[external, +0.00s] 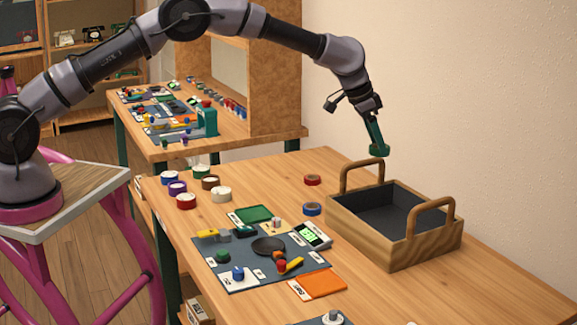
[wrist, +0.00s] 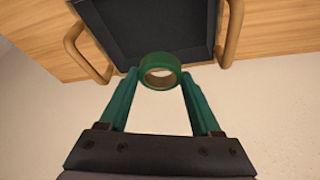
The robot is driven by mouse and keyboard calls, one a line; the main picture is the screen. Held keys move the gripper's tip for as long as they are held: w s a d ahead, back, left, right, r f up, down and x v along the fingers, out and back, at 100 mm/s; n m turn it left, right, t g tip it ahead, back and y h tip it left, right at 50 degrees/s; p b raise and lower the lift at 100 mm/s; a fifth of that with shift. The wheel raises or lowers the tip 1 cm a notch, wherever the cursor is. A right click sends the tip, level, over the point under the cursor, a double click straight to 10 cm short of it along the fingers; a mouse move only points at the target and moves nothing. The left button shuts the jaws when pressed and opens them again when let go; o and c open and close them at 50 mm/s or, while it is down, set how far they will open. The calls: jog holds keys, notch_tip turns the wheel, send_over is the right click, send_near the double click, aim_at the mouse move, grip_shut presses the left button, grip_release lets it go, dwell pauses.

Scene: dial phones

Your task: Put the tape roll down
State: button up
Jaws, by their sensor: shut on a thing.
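My gripper (external: 377,143) is shut on a green tape roll (wrist: 158,58) with a tan inner core. The wrist view shows the roll between the two green fingertips, its hole open toward the camera. In the external view the roll is hard to tell from the green fingers. My gripper hangs in the air near the back of the wooden tray (external: 413,247), by its left handle, with the fingers pointing down. The tray has a dark lining and two arched handles. It looks empty in both views, and its dark floor (wrist: 150,25) shows beyond the roll.
Several more rolls stand at the table's far left. A grey mat (external: 240,280) with small tools lies at the front. A plain wall (external: 480,90) rises behind the tray.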

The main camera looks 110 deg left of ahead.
aim_at(389, 230)
jog(key=w+d+m, duration=0.1)
jog(key=w+d, duration=0.4)
jog(key=w, duration=0.1)
jog(key=f, duration=2.1)
jog(key=shift+s, duration=0.35)
jog(key=shift+f, duration=0.1)
jog(key=o, duration=1.3)
jog(key=shift+o, duration=0.2)
jog(key=shift+r, duration=0.4)
jog(key=v, duration=1.1)
jog(key=shift+s+r, duration=0.15)
jog(key=shift+s, duration=0.1)
